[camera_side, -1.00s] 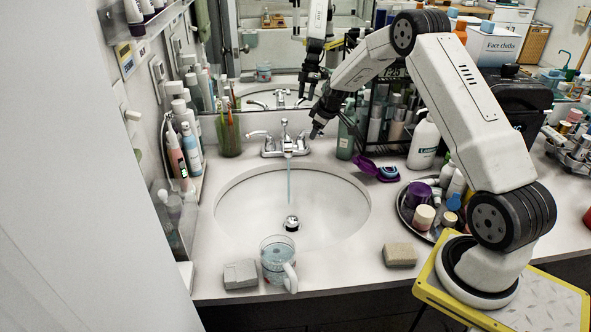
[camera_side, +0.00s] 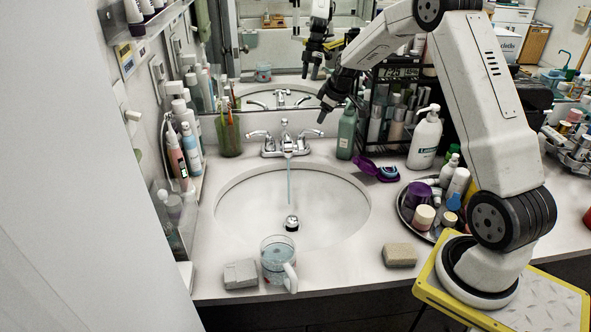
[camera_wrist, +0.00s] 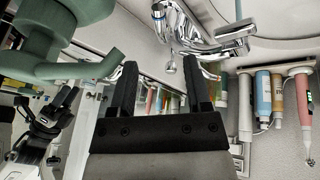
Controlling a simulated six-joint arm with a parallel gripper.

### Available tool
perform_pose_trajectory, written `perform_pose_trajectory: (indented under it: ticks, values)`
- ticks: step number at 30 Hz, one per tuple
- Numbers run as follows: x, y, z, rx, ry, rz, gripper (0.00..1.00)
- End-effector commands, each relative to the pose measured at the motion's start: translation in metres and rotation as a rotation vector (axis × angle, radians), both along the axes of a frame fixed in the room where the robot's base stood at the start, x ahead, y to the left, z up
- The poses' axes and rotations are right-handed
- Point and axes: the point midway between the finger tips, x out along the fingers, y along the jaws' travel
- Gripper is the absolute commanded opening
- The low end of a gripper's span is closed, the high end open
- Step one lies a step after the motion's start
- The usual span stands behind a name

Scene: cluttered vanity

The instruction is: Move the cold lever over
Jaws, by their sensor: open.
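The chrome faucet (camera_side: 286,143) stands at the back of the sink, with a left lever (camera_side: 259,134) and a right lever (camera_side: 311,132). Neither lever shows a readable hot or cold mark. A thin stream of water (camera_side: 289,185) runs from the spout. My gripper (camera_side: 322,120) is open and empty, just above and right of the right lever, apparently apart from it. In the wrist view my gripper (camera_wrist: 160,72) has its two black fingers spread, with the faucet (camera_wrist: 180,25) beyond them at the top and one lever (camera_wrist: 228,38) to the right.
A green pump bottle (camera_side: 347,132) stands close right of my gripper; it fills the upper left of the wrist view (camera_wrist: 65,35). A black rack (camera_side: 372,120) and white pump bottle (camera_side: 424,140) are farther right. A mug (camera_side: 274,262) stands at the front rim. The basin (camera_side: 245,205) is open.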

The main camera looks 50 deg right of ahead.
Motion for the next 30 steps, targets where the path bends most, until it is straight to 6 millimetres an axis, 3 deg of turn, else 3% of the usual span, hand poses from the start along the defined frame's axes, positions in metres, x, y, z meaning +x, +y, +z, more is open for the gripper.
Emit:
perform_pose_trajectory:
  ticks: [7, 8, 13, 14, 20, 30]
  values:
    - [0.0, 0.0, 0.0, 0.0, 0.001, 0.0, 0.63]
    - [0.0, 0.0, 0.0, 0.0, 0.001, 0.0, 0.56]
    - [0.0, 0.004, -0.001, -0.009, 0.013, 0.024, 0.02]
    - [0.0, 0.005, -0.001, -0.014, 0.02, 0.036, 0.0]
    - [0.001, 0.027, -0.006, -0.08, 0.106, 0.193, 0.0]
    - [-0.001, 0.076, -0.012, -0.327, 0.382, 0.669, 0.0]
